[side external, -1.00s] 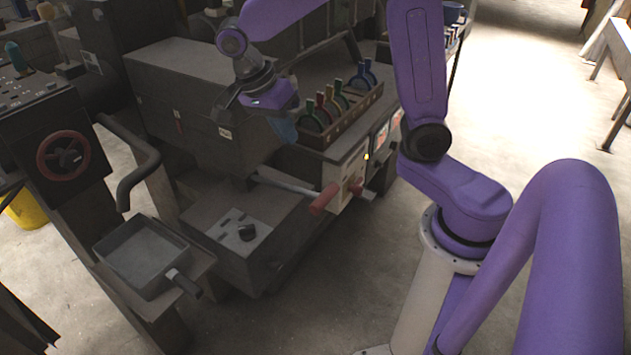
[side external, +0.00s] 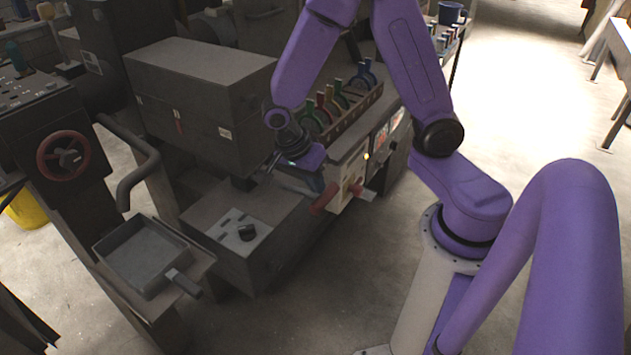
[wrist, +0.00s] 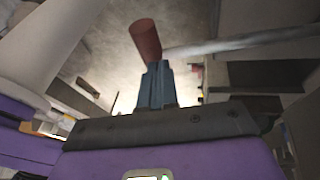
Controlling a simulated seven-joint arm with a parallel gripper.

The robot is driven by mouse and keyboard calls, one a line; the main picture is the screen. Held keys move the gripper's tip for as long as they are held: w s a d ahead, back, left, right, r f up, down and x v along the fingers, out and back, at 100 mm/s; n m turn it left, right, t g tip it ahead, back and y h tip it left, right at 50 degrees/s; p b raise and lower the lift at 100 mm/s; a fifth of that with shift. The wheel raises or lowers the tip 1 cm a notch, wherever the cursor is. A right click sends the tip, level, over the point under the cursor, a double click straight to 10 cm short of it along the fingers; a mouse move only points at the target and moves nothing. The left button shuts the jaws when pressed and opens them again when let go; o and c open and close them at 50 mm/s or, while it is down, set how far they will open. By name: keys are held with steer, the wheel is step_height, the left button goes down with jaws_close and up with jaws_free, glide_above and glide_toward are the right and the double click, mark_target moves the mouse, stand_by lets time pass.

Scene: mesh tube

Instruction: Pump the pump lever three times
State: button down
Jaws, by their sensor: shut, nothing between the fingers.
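The pump lever is a pale metal rod with a red grip (side external: 323,201), low at the front of the machine. In the wrist view its red grip (wrist: 145,40) lies just beyond my fingertips, and its rod (wrist: 230,43) runs off to the right. My gripper (side external: 318,183) is above and close to the grip, fingers pointing down. In the wrist view my gripper's blue-grey fingers (wrist: 157,72) are together with nothing between them. I cannot tell whether they touch the lever. My wrist hides most of the rod in the side view.
A row of coloured levers (side external: 330,100) stands behind my gripper. A second, short red handle (side external: 363,192) sticks out of the white panel (side external: 348,176) to the right.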

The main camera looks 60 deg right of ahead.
mark_target(316, 204)
stand_by(0.3)
step_height(316, 204, down, 11)
steer(key=s, duration=0.1)
steer(key=shift+s+f, duration=0.15)
steer(key=shift+s, duration=0.2)
stand_by(0.3)
steer(key=r, duration=0.2)
steer(key=w+r, duration=0.1)
steer(key=r, duration=0.2)
steer(key=shift+w+a+r, duration=0.1)
steer(key=shift+w, duration=0.05)
steer(key=s+a+r, duration=0.2)
steer(key=r, duration=0.7)
steer(key=s+a+r, duration=0.1)
steer(key=a+r, duration=0.2)
steer(key=r, duration=0.6)
steer(key=shift+s+a, duration=0.35)
steer(key=shift+r, duration=0.1)
